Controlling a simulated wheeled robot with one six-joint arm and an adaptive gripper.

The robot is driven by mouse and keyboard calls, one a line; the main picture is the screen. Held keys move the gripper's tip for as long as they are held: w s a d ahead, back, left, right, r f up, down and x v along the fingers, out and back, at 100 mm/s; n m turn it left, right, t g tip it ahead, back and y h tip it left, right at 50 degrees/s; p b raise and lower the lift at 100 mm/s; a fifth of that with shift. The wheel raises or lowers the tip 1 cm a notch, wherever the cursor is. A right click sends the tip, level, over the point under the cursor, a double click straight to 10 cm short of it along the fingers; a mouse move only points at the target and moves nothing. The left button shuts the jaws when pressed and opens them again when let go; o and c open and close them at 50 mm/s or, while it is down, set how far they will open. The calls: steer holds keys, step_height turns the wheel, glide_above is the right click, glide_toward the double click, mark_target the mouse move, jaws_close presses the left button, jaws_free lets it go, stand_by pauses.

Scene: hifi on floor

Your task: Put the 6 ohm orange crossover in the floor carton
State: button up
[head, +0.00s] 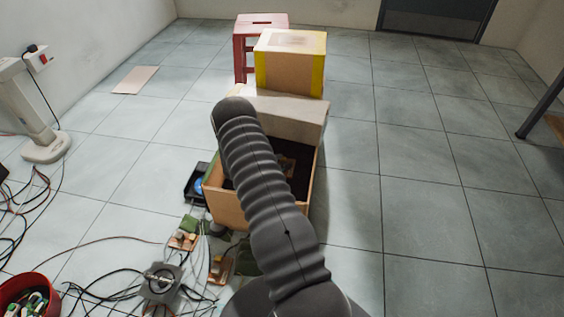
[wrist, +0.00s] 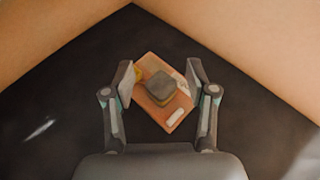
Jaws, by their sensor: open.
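The floor carton (head: 228,208) is an open tan box with a dark inside, partly hidden behind my arm in the head view. In the wrist view its tan walls (wrist: 52,45) meet at a corner above a dark bottom. An orange crossover board (wrist: 158,115) with a dark square block, a yellow part and a pale part lies inside, apart from the walls. No ohm marking is readable. My gripper (wrist: 159,75) is open, its fingers at either side of the board with gaps visible.
Other small boards (head: 184,240) and (head: 219,269) lie among loose cables in front of the carton. A red bucket (head: 22,290) stands at the lower left. A yellow-edged box (head: 290,70) and red stool (head: 241,50) stand behind.

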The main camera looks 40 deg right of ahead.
steer(key=shift+a+r, duration=0.3)
steer(key=shift+r, duration=0.3)
steer(key=s+v, duration=0.1)
steer(key=v, duration=0.9)
steer(key=s+a+r+m+y, duration=0.2)
steer(key=s+a+r+m, duration=0.1)
steer(key=r, duration=0.6)
steer(key=s+a+r+m+y, duration=0.2)
steer(key=s+a+r+m, duration=0.15)
steer(key=r, duration=0.55)
steer(key=s+a+r+m+y, duration=0.1)
steer(key=s+a+r+m, duration=0.2)
steer(key=r, duration=0.7)
steer(key=s+a+r+m+t+y, duration=0.3)
steer(key=s+a+r, duration=0.3)
steer(key=s+a, duration=0.2)
steer(key=s+a+r+m+t+y, duration=0.3)
steer(key=s+a, duration=0.6)
steer(key=s, duration=0.3)
step_height(320, 180, up, 4)
steer(key=shift+s+f+m+t+y, duration=0.2)
steer(key=shift+f+m+t+y, duration=0.1)
steer(key=shift+m+y, duration=0.75)
